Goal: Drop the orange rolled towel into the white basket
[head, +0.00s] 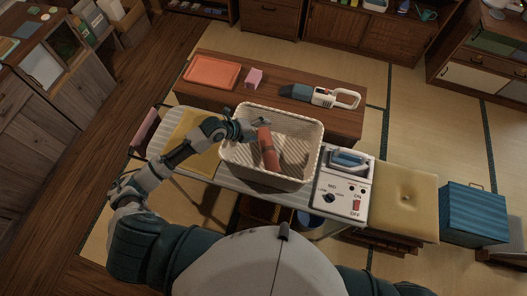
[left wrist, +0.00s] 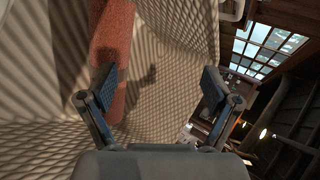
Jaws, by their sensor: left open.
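The orange rolled towel (head: 268,150) is inside the white basket (head: 236,172), leaning at a slant with a darker band around it. It also shows in the left wrist view (left wrist: 113,30), beside the left finger of my gripper. My left gripper (head: 258,122) is over the basket's inside, close to the towel's upper end. In the left wrist view its two fingers (left wrist: 155,95) are spread wide with nothing between them, and the basket's ribbed wall (left wrist: 170,60) is behind. Whether the finger touches the towel, I cannot tell. My right gripper is not in view.
The basket stands on a striped board (head: 285,191). Right of it are an iron on a control station (head: 343,185) and a yellow cushion (head: 403,200). Behind is a low table (head: 225,95) with an orange tray (head: 212,72), a pink box (head: 254,78) and a handheld vacuum (head: 320,96).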

